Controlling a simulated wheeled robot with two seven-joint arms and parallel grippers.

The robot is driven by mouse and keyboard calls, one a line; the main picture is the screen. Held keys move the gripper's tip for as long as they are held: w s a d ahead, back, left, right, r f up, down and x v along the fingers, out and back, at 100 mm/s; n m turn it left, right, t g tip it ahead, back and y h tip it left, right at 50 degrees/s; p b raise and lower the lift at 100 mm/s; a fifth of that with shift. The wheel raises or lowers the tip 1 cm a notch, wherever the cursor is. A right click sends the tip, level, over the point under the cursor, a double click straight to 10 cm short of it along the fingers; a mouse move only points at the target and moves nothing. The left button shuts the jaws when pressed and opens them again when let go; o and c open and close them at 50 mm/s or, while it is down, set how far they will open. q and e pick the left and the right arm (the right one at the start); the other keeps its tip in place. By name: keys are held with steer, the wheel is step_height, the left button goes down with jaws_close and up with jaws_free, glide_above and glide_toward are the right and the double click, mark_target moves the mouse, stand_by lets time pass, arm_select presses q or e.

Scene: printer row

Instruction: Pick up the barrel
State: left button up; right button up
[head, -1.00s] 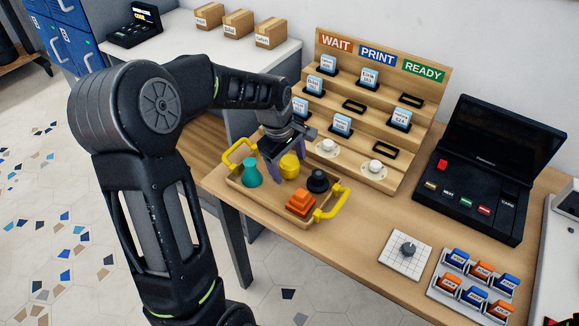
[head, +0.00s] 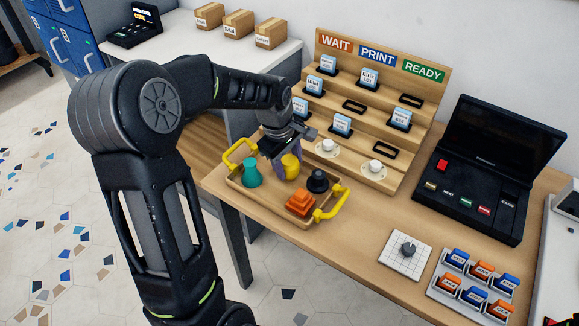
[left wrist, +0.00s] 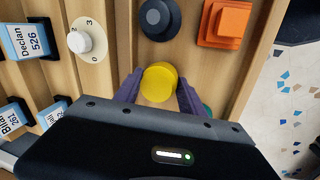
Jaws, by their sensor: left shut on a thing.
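The yellow barrel (head: 291,167) is in the wooden tray (head: 236,184) with yellow handles. It also shows in the left wrist view (left wrist: 159,83). My left gripper (head: 279,165) reaches down into the tray and is shut on the barrel, one finger on each side of it. In the left wrist view the purple fingers (left wrist: 160,90) flank the barrel. I cannot tell whether the barrel touches the tray floor. My right gripper is not in view.
Close by in the tray are a teal flask-shaped piece (head: 252,174), an orange stepped piece (head: 300,203) and a black knobbed piece (head: 317,181). A stepped wooden rack (head: 390,90) with cards and dials stands right behind the tray. A black console (head: 480,180) is to the right.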

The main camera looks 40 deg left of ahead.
mark_target(288, 160)
arm_select(q)
steer(key=c, duration=0.7)
steer(key=shift+o, duration=0.2)
steer(key=v, duration=0.3)
steer(key=w+v, duration=0.1)
steer(key=v, duration=0.2)
steer(key=w+v, duration=0.1)
steer(key=v, duration=0.2)
steer(key=shift+d+r, duration=0.15)
steer(key=shift+r, duration=0.45)
steer(key=shift+p, duration=0.3)
